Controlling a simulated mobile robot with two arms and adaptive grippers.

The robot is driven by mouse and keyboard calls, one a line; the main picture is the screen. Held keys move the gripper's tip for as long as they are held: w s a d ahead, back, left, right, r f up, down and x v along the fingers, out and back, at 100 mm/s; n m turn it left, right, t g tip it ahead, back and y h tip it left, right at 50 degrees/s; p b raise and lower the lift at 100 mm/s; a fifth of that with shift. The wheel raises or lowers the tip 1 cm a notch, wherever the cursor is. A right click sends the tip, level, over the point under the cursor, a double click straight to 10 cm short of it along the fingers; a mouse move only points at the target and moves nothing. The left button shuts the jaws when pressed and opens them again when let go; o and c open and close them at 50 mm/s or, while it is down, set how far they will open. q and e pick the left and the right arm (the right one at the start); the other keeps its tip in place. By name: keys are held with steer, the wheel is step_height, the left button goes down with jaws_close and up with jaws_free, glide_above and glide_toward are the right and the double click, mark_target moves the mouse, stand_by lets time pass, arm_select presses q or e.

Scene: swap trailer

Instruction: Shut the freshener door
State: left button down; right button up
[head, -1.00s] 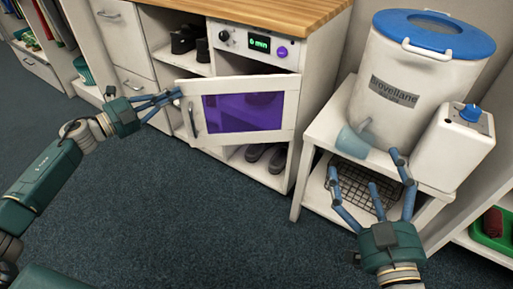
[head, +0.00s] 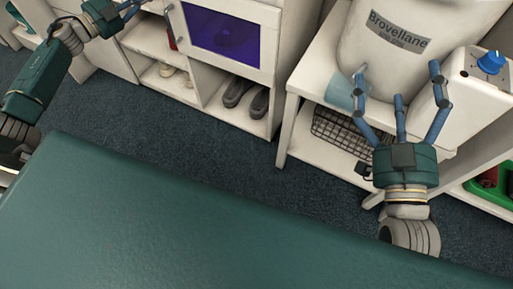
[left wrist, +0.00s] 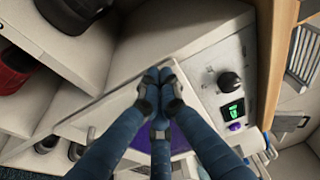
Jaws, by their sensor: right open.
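The freshener door (head: 268,45) is a white frame with a purple window. In the head view it is at the top, cut off by the picture edge. It lies closer to the cabinet front; how wide it stands open I cannot tell. Its bar handle (head: 173,14) is on its left side. My left gripper (head: 132,8) is partly cut off, left of the handle. In the left wrist view its blue fingertips (left wrist: 160,76) are together, over the white door (left wrist: 122,103); contact is unclear. My right gripper (head: 400,85) is open and empty, in front of the white drum.
The control panel (left wrist: 213,72) with knob and green display is beside the door. Shoes (head: 246,100) stand on the shelf below it. At the right are a white stand (head: 305,145) with a wire rack, a drum (head: 400,50) and a box with blue knob (head: 490,62).

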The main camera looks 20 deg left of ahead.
arm_select(q)
steer(key=shift+w+a+r, duration=0.2)
steer(key=shift+a+r, duration=0.05)
steer(key=shift+r, duration=0.1)
arm_select(e)
steer(key=shift+s+d+r, duration=0.1)
steer(key=shift+s+r, duration=0.1)
steer(key=shift+r, duration=0.25)
